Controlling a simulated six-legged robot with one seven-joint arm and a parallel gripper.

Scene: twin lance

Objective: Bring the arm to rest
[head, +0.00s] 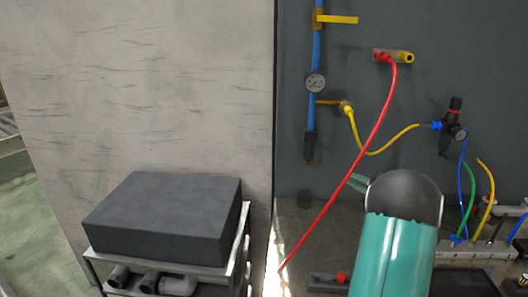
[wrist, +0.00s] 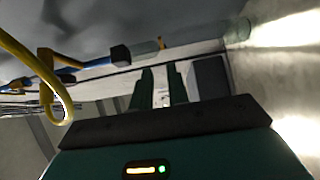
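My arm shows in the head view as a teal link with a dark rounded end at the lower right. My gripper (head: 357,183) pokes out to the left behind that dark end, mostly hidden by it. In the wrist view my gripper (wrist: 161,72) has its two dark green fingers apart, with a pale background showing between them and nothing held. In the head view the fingertips appear close to the red hose (head: 372,138); I cannot tell whether they touch it.
A blue pipe (head: 317,52) with a gauge (head: 315,83), a yellow hose (head: 382,149) and a black regulator (head: 450,127) are on the dark wall. A dark block (head: 165,215) sits on a cart at lower left. Coloured hoses rise from a manifold (head: 475,248) at right.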

